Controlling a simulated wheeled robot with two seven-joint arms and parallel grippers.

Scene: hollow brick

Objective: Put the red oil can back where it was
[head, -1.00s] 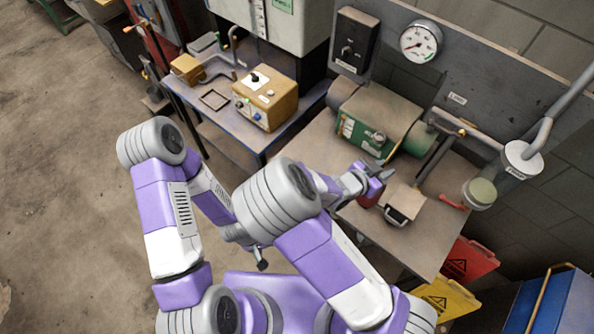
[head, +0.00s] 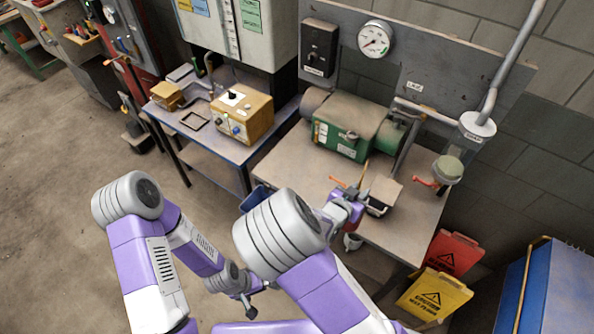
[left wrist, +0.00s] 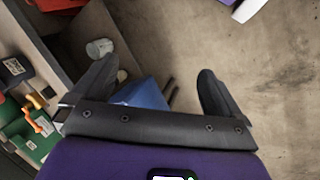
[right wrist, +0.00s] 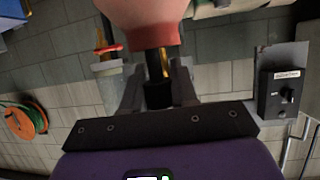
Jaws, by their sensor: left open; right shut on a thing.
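The red oil can (right wrist: 150,22) fills the top of the right wrist view. My right gripper (right wrist: 157,88) is shut around the dark and brass neck at the can's end. In the head view my right gripper (head: 350,200) is over the front part of the grey workbench (head: 285,172), just left of a small box with a dark front (head: 384,193). The can is mostly hidden there by my wrist, and I cannot tell whether it touches the bench. My left gripper (head: 248,306) is low in front of the bench; its empty, spread fingers show in the left wrist view (left wrist: 160,92).
A green machine (head: 345,128) stands at the back of the bench. A valve with a red handle (head: 440,172) is at its right. A blue bin (left wrist: 140,92) and a white bucket (head: 352,242) are below the bench. Yellow (head: 440,293) and red (head: 455,250) signs stand at right.

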